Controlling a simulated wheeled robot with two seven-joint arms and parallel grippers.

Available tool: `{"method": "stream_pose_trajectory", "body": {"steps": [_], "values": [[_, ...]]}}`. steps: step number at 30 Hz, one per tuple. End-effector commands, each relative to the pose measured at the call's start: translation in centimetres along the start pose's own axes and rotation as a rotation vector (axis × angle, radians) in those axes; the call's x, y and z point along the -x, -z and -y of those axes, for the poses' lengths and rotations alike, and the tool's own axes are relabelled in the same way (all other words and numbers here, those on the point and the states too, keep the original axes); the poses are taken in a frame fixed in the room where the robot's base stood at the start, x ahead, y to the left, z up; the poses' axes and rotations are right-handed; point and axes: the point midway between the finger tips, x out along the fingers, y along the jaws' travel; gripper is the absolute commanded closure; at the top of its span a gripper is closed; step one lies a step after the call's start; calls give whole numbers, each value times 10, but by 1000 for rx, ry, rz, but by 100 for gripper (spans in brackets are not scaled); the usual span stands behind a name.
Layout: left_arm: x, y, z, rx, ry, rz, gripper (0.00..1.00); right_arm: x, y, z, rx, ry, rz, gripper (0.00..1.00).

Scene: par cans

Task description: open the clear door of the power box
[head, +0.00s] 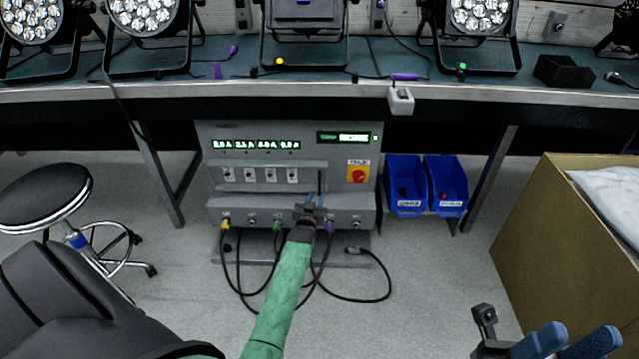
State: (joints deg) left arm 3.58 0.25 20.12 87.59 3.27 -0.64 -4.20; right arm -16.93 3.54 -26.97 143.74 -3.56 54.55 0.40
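The grey power box (345,205) stands under the bench, with lit green displays across its top. Its clear door appears to be the pane (240,186) over the row of white breakers; it is hard to see and looks closed. My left gripper (316,199), on the green arm, is at the lower right corner of that pane.
A red knob on a yellow plate (358,172) is right of the pane. Cables hang from sockets below. Two blue bins (405,185) stand to the right, a stool (45,197) to the left, a cardboard box (560,250) at far right. Bench edge overhangs above.

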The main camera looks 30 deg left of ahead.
Motion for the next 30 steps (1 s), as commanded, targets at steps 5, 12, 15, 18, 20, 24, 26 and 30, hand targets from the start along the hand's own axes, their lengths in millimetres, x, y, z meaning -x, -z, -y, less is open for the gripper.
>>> {"method": "stream_pose_trajectory", "body": {"steps": [5,12,15,18,20,24,26,30], "values": [[-15,-5,3,2,5,9,73,6,0,0,-6,-5,5,64],[-50,-5,3,2,4,8,73,6,-5,3,-32,-12,-10,64],[-62,-5,2,2,4,7,73,7,-6,5,-42,-16,-17,64],[-70,-4,2,2,4,8,73,7,-6,5,-45,-20,-20,64],[-74,-4,2,2,4,7,73,8,-6,5,-46,-22,-21,64],[-78,-4,2,2,3,8,73,7,-6,5,-48,-22,-23,64],[-78,-4,2,2,3,8,73,7,-6,5,-48,-21,-23,64],[-78,-3,2,2,3,7,73,8,-6,5,-49,-16,-21,64]]}}
